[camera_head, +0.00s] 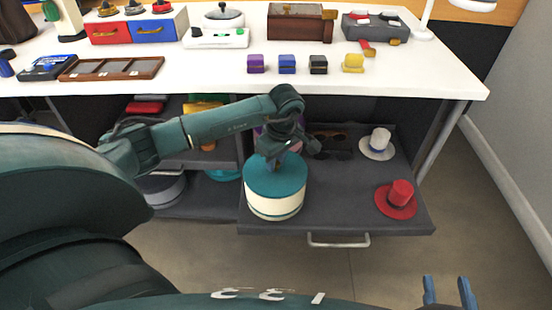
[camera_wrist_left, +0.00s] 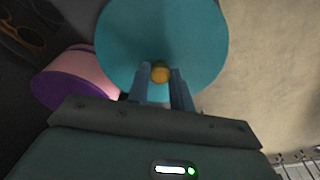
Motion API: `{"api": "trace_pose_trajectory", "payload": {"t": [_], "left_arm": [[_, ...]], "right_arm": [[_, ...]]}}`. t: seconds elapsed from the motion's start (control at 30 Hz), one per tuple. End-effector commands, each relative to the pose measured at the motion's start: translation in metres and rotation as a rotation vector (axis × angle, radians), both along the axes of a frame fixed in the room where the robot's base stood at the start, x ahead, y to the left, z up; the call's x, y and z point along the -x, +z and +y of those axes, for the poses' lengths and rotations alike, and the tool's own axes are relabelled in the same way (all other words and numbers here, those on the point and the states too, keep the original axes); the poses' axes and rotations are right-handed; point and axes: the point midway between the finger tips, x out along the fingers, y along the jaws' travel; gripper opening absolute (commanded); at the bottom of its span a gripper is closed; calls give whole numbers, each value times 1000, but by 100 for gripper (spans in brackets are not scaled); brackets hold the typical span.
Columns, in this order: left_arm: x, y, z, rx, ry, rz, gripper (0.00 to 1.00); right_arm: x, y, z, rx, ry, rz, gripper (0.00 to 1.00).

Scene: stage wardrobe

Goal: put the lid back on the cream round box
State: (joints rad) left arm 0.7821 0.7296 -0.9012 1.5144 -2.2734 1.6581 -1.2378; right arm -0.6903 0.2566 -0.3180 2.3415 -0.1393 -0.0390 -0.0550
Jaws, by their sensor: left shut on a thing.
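The cream round box (camera_head: 275,207) stands upright on the dark pulled-out drawer, left of its middle. The teal lid (camera_head: 272,177) sits level over its top with its edge lined up; I cannot tell whether it is fully seated. My left gripper (camera_head: 277,160) points down at the lid's centre. The box is hidden there. My right gripper (camera_head: 450,292) is at the lower right, fingers apart and empty.
The drawer (camera_head: 335,215) also holds a red hat (camera_head: 400,200), a white hat (camera_head: 379,146) and dark glasses (camera_head: 331,140). A pink and purple box (camera_wrist_left: 75,78) is close beside the lid. The white tabletop (camera_head: 420,80) overhangs the drawer's back.

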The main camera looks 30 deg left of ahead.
Motion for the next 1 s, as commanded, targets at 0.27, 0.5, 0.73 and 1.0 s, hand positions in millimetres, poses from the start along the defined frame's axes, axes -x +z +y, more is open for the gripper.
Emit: {"api": "trace_pose_trajectory", "payload": {"t": [0.27, 0.5, 0.73, 1.0], "left_arm": [[0, -1, 0, -1, 1, -1, 0], [0, -1, 1, -1, 1, -1, 0], [0, -2, 1, -1, 1, -1, 0], [0, -2, 0, 0, 1, -1, 33]], "right_arm": [[0, -1, 0, 0, 0, 0, 36], [0, -1, 0, 0, 0, 0, 36], [0, -1, 0, 0, 0, 0, 36], [0, -1, 0, 0, 0, 1, 36]]}}
